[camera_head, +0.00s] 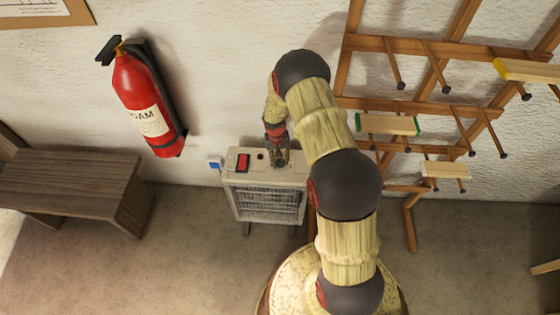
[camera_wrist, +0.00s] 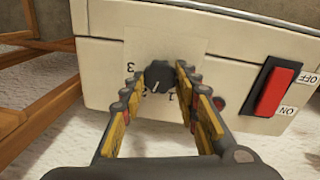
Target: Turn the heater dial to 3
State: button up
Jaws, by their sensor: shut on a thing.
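The heater (camera_head: 265,205) is a pale box with a front grille, standing against the wall. Its top panel bears a small black dial (camera_wrist: 158,76), with printed numbers 3, 2 and 1 around it in the wrist view. The dial's white pointer mark faces the lower edge of the picture, slightly left, near the 2. My gripper (camera_wrist: 159,78) has its yellow-padded fingers on either side of the dial, shut on it. In the head view my gripper (camera_head: 279,160) reaches down onto the heater's top, and the dial is hidden there.
A red rocker switch (camera_wrist: 276,89) marked OFF and ON and a small red lamp (camera_wrist: 218,103) sit beside the dial. A fire extinguisher (camera_head: 145,105) hangs on the wall. A wooden bench (camera_head: 70,185) is at left, a wooden rack (camera_head: 425,110) at right.

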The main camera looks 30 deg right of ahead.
aim_at(280, 160)
jog(key=m, duration=0.3)
jog(key=shift+d+m, duration=0.1)
jog(key=shift+m, duration=0.2)
jog(key=m, duration=0.3)
jog(key=shift+m, duration=0.3)
jog(key=m, duration=0.3)
jog(key=shift+d+m+y, duration=0.1)
jog(key=shift+m+y, duration=0.2)
jog(key=shift+m, duration=1.8)
jog(key=o, duration=1.1)
jog(key=shift+c, duration=0.2)
jog(key=shift+o, duration=0.4)
notch_tip(280, 160, up, 12)
jog(key=shift+w, duration=0.45)
